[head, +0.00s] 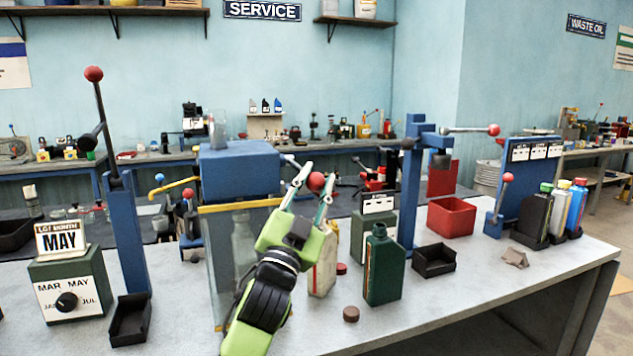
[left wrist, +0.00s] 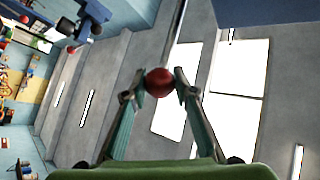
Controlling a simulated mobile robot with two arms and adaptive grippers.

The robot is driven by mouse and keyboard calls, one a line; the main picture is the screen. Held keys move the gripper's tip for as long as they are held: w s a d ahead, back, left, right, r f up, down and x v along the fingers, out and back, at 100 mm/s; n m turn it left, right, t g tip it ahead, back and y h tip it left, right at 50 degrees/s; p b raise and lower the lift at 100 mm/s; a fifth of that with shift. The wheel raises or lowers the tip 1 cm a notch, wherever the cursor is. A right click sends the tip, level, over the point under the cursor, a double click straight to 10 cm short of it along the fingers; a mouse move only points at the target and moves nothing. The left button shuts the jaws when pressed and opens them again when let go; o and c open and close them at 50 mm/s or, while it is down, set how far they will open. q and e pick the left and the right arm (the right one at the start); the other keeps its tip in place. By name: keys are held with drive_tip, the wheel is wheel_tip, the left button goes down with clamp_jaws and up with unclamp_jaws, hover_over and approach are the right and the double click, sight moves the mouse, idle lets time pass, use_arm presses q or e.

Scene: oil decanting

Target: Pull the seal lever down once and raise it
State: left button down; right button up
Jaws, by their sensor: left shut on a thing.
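My left gripper (head: 312,183) reaches up from the bottom of the head view. It is shut on a red ball knob (head: 316,181), which sits between its two fingers. In the left wrist view the red knob (left wrist: 159,82) also shows between the fingers of the left gripper (left wrist: 160,80). A short grey lever arm (head: 291,161) shows between a blue box-shaped machine (head: 240,170) with clear panels and the knob. Its join to the knob is partly hidden by the fingers. No label on the machine reads as a seal lever. My right gripper is not in view.
A green bottle (head: 384,268) and a cream bottle (head: 323,262) stand right of my gripper. A brown cap (head: 351,314) lies in front. Tall blue stands with red-knobbed levers rise at left (head: 127,235) and right (head: 411,185). A red bin (head: 452,217) stands farther right.

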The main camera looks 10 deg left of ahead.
use_arm(q)
drive_tip(key=c, duration=1.6)
unclamp_jaws()
drive_tip(key=shift+w+f, duration=0.15)
drive_tip(key=shift+c, duration=0.2)
drive_tip(key=v, duration=1.2)
drive_tip(key=shift+c, duration=0.3)
